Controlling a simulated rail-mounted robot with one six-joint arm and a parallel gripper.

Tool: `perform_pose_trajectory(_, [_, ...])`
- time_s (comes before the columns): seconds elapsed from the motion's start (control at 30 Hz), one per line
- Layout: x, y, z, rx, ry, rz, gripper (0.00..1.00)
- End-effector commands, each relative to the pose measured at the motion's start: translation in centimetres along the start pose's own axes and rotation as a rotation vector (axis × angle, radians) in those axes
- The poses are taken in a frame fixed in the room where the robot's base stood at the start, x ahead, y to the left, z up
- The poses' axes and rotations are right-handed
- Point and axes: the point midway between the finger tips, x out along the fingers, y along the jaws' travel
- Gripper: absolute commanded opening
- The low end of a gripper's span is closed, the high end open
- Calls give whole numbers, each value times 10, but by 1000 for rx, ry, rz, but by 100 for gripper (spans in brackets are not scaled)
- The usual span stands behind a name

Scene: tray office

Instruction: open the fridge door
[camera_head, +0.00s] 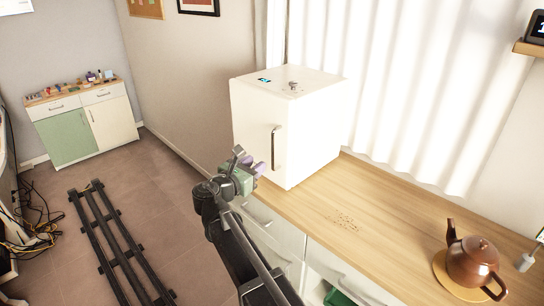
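The fridge (300,128) is a white box standing on the far left end of the wooden counter. Its door faces left and front, looks closed, and carries a vertical metal handle (276,147). My gripper (249,160) is in front of the door, to the left of the handle and a little below its middle. It appears apart from the handle, though the depth between them is hard to judge. The fingers are small and partly hidden by the wrist, so I cannot tell whether they are open.
A brown teapot (473,262) sits on a round mat at the counter's (385,212) right. Small items lie on the fridge top. A low cabinet (84,125) stands at the far left. Floor rails (112,240) and cables (35,225) lie at left.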

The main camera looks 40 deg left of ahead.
Motion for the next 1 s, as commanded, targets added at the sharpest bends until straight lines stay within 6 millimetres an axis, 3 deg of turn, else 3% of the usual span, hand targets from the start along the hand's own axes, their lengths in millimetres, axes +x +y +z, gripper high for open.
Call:
perform_pose_trajectory(0.07, [-3,8,5,-71,-31,19,34])
perform_pose_trajectory(0.27, [6,8,7,-84,-36,19,34])
perform_pose_trajectory(0.7, [97,10,9,-80,-34,16,34])
perform_pose_trajectory(1.0, [107,8,10,-79,-33,17,34])
